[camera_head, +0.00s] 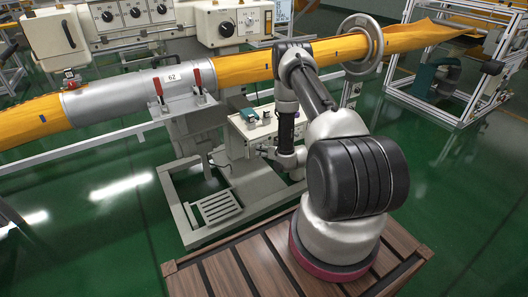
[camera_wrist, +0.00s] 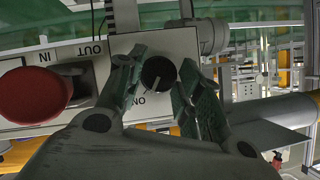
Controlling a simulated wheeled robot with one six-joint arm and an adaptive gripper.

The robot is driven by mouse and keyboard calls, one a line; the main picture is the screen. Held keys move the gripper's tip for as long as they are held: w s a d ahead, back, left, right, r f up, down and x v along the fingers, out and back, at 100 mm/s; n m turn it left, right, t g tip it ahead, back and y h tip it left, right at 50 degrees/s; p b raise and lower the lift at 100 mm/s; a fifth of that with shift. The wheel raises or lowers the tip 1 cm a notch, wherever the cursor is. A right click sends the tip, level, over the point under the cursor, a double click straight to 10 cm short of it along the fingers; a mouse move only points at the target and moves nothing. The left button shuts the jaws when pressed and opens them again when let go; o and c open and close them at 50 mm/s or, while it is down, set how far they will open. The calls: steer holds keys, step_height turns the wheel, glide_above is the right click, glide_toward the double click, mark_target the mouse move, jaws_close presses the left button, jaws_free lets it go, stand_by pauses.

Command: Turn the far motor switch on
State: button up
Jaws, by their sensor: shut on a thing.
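In the wrist view a round black switch knob (camera_wrist: 158,73) sits on a pale control panel (camera_wrist: 180,43). A pale mark on the knob runs down and slightly left, toward an upside-down "ON" label beside it. My gripper (camera_wrist: 158,68) has its two green-grey fingers on either side of the knob and is shut on it. In the head view my arm bends down to the pale control box (camera_head: 240,136) in front of the machine. The fingers and the gripped knob are hard to make out there.
A large red button (camera_wrist: 32,95) stands left of the knob in the wrist view, near upside-down "IN" and "OUT" labels. In the head view a long yellow felt tube (camera_head: 330,50) passes through a metal ring (camera_head: 362,43) behind my arm. Green floor is open at left.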

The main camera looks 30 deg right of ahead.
steer(key=shift+m+y, duration=0.3)
steer(key=shift+y, duration=0.1)
stand_by(0.3)
steer(key=o, duration=1)
step_height(320, 180, up, 10)
steer(key=shift+f, duration=0.1)
steer(key=shift+o, duration=0.2)
